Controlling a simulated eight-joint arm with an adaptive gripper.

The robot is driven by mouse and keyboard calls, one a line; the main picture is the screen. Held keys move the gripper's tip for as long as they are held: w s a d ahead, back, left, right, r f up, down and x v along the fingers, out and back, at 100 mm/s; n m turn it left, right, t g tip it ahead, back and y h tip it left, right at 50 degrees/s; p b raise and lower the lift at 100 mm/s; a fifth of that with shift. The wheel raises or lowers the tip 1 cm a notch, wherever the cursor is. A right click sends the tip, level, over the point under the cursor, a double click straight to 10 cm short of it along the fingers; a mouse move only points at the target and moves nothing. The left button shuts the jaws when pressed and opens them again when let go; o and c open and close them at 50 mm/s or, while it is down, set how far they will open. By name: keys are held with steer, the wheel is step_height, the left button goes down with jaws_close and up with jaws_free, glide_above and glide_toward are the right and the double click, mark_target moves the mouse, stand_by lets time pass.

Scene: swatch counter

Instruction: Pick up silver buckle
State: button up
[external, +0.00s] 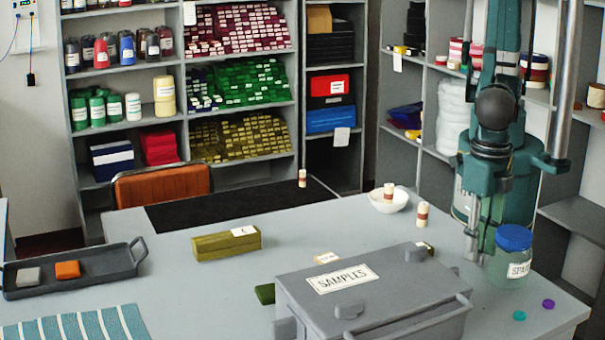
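I cannot make out a silver buckle in the external view. A flat grey square piece (28,277) lies in the dark tray (100,284) at the left, beside an orange piece (67,270); I cannot tell that the grey one is a buckle. My gripper (476,256) points down at the right, just left of the glass jar (508,272) with a blue lid and a partly readable label. I cannot tell whether its fingers are apart or touch anything. The grey box labelled SAMPLES (300,300) is closed, so its inside is hidden.
A white bowl (388,204), thread spools (422,214), an olive block (226,244) and a green piece (265,294) stand around the box. Teal (519,315) and purple (548,304) discs lie near the right edge. The counter between tray and box is mostly clear.

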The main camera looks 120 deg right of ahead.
steer(key=shift+f, duration=0.15)
steer(key=shift+c, duration=0.6)
steer(key=c, duration=0.6)
